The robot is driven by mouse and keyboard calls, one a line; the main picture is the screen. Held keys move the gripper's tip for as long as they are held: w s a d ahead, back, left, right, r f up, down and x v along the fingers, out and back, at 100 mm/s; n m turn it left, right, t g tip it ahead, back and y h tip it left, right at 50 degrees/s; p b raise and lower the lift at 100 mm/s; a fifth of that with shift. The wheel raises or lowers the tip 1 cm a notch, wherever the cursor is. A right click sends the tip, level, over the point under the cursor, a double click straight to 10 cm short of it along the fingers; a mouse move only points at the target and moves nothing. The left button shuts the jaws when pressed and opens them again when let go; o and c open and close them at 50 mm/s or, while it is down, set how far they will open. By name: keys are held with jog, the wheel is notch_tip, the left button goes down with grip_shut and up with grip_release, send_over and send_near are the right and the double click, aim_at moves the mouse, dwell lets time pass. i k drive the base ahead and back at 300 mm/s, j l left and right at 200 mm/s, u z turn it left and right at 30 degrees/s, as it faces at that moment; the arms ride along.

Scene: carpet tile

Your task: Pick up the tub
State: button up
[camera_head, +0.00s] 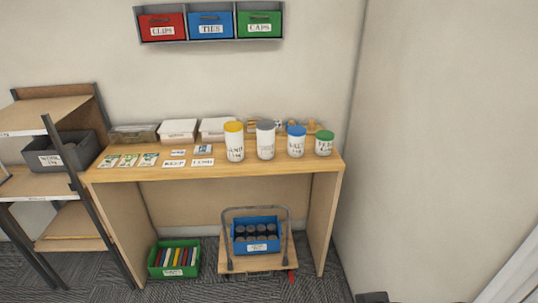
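Several white labelled tubs stand upright on the right half of the wooden table. From left to right they are a tall tub with a yellow lid (234,143), a tall tub with a grey lid (265,141), a shorter tub with a blue lid (296,142) and a small tub with a green lid (324,144). Their labels are too small to read surely, and I cannot tell which one the task names. My gripper is not recognisable in this view.
The table (220,169) also holds cards and pale boxes (179,131). Below are a green crate (174,260) and a trolley (258,264) bearing a blue crate (257,247). A shelf with a grey bin (60,158) stands left. Wall bins (211,25) hang above. A wall closes the right.

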aim_at(234, 129)
jog(key=l, duration=1.05)
jog(key=k, duration=1)
jog(key=i+j+u, duration=0.75)
jog(key=j, duration=0.2)
jog(key=i+j+u, duration=0.55)
jog(key=i+u, duration=0.2)
